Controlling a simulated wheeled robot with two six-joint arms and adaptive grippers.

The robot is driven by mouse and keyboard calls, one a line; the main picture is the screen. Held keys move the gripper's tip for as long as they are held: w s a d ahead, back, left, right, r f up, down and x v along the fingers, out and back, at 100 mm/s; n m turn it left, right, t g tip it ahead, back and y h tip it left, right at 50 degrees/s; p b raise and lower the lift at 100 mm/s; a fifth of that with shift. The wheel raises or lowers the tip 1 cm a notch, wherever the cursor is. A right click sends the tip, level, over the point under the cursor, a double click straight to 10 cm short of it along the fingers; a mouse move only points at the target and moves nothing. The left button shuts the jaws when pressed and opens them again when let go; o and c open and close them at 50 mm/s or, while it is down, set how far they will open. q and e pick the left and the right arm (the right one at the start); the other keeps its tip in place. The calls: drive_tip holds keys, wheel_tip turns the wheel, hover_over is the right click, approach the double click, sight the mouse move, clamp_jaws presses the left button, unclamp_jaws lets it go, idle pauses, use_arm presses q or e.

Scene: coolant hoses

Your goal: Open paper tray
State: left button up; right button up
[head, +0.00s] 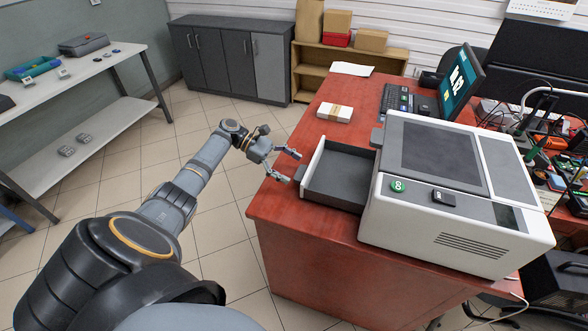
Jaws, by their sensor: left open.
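A white and grey printer (433,190) stands on the red-brown wooden desk (290,225). Its paper tray (338,177) is pulled out to the left, and its dark grey inside is empty. The tray has a white front panel with a small grey handle. My left gripper (291,168) is open, with its two fingers pointing right at the tray's front panel, beside the handle. I cannot tell whether the fingers touch the handle. My right gripper is not in view.
A wrapped paper stack (335,112) lies on the desk behind the tray. A keyboard (395,99) and a monitor (459,82) stand behind the printer. A white shelf table (75,82) is at the left. The tiled floor between is clear.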

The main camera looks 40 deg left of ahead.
use_arm(q)
drive_tip(key=v, duration=1)
drive_tip(key=shift+s+a, duration=0.15)
drive_tip(key=shift+a, duration=0.2)
